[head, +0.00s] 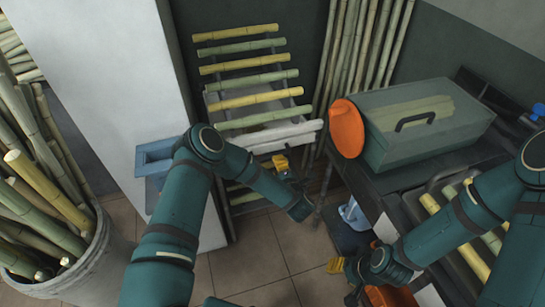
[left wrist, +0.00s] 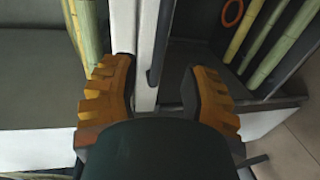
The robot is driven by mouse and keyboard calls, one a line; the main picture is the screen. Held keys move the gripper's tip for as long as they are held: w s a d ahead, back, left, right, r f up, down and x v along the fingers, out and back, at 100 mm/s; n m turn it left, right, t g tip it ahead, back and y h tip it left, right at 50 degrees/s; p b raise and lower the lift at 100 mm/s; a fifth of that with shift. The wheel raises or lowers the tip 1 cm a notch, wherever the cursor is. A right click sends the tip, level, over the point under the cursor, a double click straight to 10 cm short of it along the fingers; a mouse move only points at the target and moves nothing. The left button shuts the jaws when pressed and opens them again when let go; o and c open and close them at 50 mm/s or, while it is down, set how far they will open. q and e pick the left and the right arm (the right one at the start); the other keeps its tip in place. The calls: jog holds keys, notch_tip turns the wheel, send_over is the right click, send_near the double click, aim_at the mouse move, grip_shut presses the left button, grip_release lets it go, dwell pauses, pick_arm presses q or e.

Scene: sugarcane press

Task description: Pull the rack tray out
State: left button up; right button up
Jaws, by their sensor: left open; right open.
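The rack (head: 229,207) stands against the dark wall, with several sugarcane pieces lying across its levels. The pale rack tray (head: 300,130) sits in it below the upper canes, and its front edge faces me. My left gripper (head: 281,163) is open just below that front edge. In the left wrist view the orange fingers of my left gripper (left wrist: 160,95) stand either side of a pale bar (left wrist: 146,50), apparently the tray's edge; I cannot tell whether they touch it. My right gripper (head: 343,281) is open, low by the table, partly hidden by its own arm.
A green press box (head: 430,125) with an orange disc (head: 346,128) stands on the dark table at right. A bin (head: 95,265) of canes is at left. A blue container (head: 155,160) is by the white pillar (head: 105,70). Tiled floor (head: 245,265) shows before the rack.

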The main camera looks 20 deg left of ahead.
aim_at(272, 155)
pick_arm(q)
jog(key=b+x, duration=0.1)
jog(key=x, duration=0.6)
jog(key=shift+w+a, duration=0.1)
jog(key=shift+w, duration=0.05)
jog(key=shift+o, duration=0.2)
grip_shut()
